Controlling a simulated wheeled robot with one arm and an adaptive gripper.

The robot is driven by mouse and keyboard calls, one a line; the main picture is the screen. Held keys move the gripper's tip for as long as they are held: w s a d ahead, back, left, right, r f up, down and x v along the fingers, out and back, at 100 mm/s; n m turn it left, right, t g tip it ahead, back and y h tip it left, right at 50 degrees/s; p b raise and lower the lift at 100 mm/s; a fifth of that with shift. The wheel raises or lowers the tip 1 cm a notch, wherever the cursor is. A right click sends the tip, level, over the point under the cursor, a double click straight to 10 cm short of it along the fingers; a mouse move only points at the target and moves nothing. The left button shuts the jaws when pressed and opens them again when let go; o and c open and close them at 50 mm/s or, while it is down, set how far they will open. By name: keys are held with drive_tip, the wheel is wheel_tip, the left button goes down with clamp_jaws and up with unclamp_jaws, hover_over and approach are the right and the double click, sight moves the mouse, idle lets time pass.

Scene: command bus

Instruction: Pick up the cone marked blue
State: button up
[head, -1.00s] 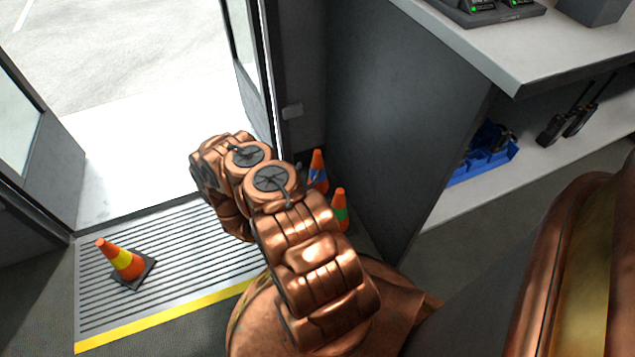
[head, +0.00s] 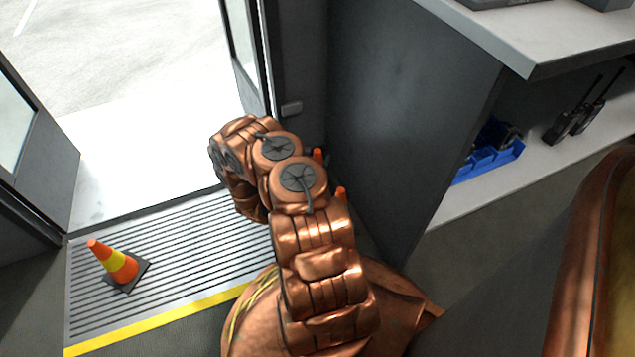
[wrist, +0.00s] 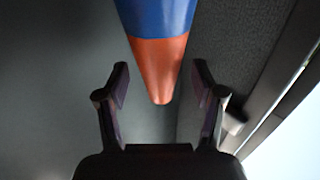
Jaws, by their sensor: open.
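The cone marked blue shows large in the wrist view (wrist: 160,65), orange with a blue band, its tip pointing down in that picture between the fingers. My gripper (wrist: 160,88) is open, its two fingers on either side of the cone's tip, with gaps visible on both sides. In the head view, my arm hides the gripper and most of that cone; only an orange tip (head: 318,155) shows beside the arm. A second orange tip (head: 341,193) shows nearer, belonging to the cone with a green band, its band now hidden.
An orange cone with a yellow band (head: 118,263) stands on the ribbed step mat (head: 190,250) at left. The open doorway lies behind it. A grey cabinet side (head: 400,110) rises close right of my arm, with a blue tray (head: 490,160) on its shelf.

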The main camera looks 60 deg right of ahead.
drive_tip(key=shift+d, duration=0.45)
clamp_jaws()
idle(0.4)
